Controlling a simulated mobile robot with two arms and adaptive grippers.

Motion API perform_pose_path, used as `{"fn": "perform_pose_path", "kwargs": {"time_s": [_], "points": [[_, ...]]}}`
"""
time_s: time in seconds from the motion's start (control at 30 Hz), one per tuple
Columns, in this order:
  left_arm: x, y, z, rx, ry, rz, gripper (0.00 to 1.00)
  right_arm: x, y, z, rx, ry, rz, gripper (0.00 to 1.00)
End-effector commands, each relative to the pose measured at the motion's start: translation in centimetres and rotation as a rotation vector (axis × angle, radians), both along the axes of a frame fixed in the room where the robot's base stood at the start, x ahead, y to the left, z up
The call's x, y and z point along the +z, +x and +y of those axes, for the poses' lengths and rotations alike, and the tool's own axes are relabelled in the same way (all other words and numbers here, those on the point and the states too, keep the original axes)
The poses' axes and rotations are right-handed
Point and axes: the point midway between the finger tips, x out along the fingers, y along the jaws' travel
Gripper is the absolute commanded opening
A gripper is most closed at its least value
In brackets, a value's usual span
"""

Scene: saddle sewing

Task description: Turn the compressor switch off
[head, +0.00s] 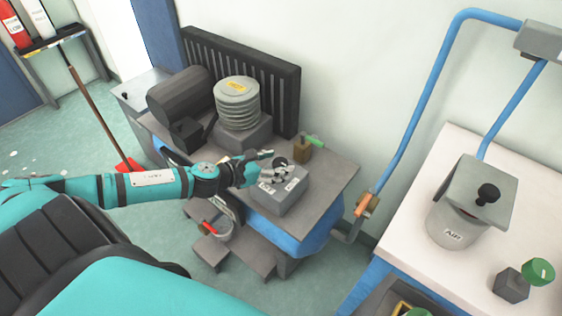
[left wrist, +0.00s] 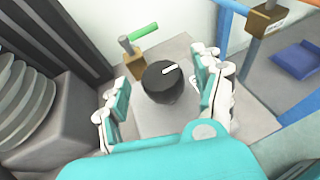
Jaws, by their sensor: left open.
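The compressor switch is a round black knob (left wrist: 162,84) with a white pointer mark, on top of a grey box (head: 284,201) with small white labels too small to read surely. The pointer slants toward the upper right in the left wrist view. My left gripper (head: 271,167) is open over the box in the head view, with its fingers partly covering the knob. In the left wrist view the open left gripper (left wrist: 162,96) has its fingers on either side of the knob; I cannot tell whether they touch it. My right gripper is not in view.
A valve with a green handle (head: 313,141) stands close behind the box. The ribbed grey cylinder (head: 238,105) and black tank (head: 178,93) sit on the same bench (head: 334,177). A blue pipe (head: 420,100) runs down the wall at right, beside a white table (head: 405,213).

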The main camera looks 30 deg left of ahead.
Motion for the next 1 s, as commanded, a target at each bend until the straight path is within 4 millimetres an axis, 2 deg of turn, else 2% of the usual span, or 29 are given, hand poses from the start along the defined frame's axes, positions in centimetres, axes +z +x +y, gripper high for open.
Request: {"fn": "perform_pose_path", "kwargs": {"time_s": [0.2,0.57,0.67,1.0], "points": [[-0.5,1.4,-0.5,-0.001,-0.001,-0.002,0.68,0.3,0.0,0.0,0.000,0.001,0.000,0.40],[-0.7,1.7,-0.7,-0.003,0.001,0.000,0.68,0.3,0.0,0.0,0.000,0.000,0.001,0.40],[-0.7,1.7,-0.7,-0.003,0.001,0.000,0.57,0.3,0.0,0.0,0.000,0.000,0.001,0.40],[-0.7,1.7,-0.7,-0.003,0.001,0.000,0.13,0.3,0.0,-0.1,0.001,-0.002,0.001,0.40]]}}
